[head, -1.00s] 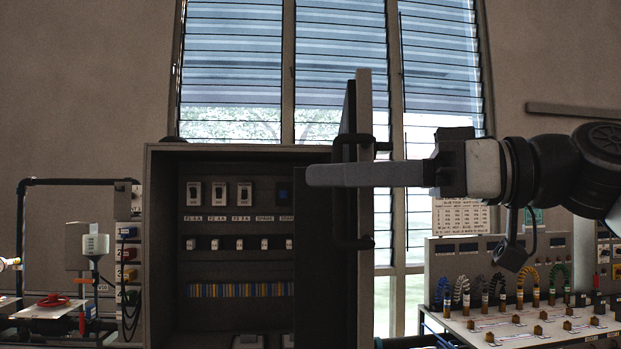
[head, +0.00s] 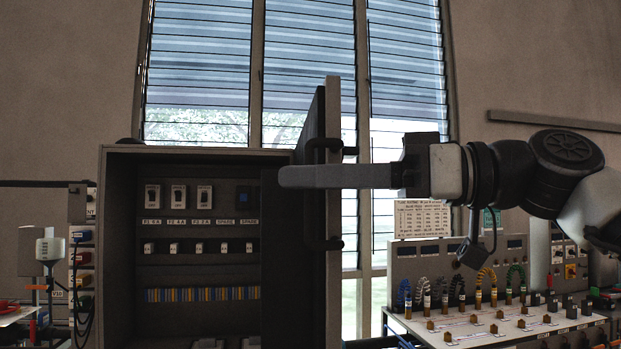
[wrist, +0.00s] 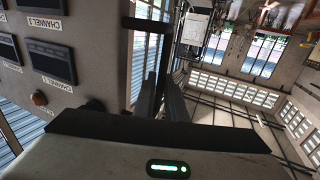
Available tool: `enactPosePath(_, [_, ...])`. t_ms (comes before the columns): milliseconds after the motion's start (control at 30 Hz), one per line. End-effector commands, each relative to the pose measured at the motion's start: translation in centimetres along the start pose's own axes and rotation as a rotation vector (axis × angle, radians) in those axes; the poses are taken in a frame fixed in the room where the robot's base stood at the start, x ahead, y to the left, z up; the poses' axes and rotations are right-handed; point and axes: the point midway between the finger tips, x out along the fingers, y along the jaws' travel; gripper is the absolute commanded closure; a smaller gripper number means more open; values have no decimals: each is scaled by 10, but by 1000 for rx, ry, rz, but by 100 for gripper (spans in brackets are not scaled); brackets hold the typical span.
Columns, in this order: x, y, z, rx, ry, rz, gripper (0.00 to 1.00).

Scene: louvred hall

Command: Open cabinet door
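The grey cabinet (head: 118,240) stands in the left half of the head view with its dark interior showing. Its door (head: 332,270) is swung out wide at the cabinet's right side and is seen nearly edge-on.
Breakers (head: 178,194) and terminals line the cabinet interior. A bench (head: 500,328) with coloured cable loops stands at right below my arm. A test stand (head: 45,245) is at far left. Tall louvred windows (head: 205,70) are behind.

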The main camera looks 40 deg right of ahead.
Motion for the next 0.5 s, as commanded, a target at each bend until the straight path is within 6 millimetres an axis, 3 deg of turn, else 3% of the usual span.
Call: enactPosePath(500, [-1, 0, 0, 0, -2, -1, 83])
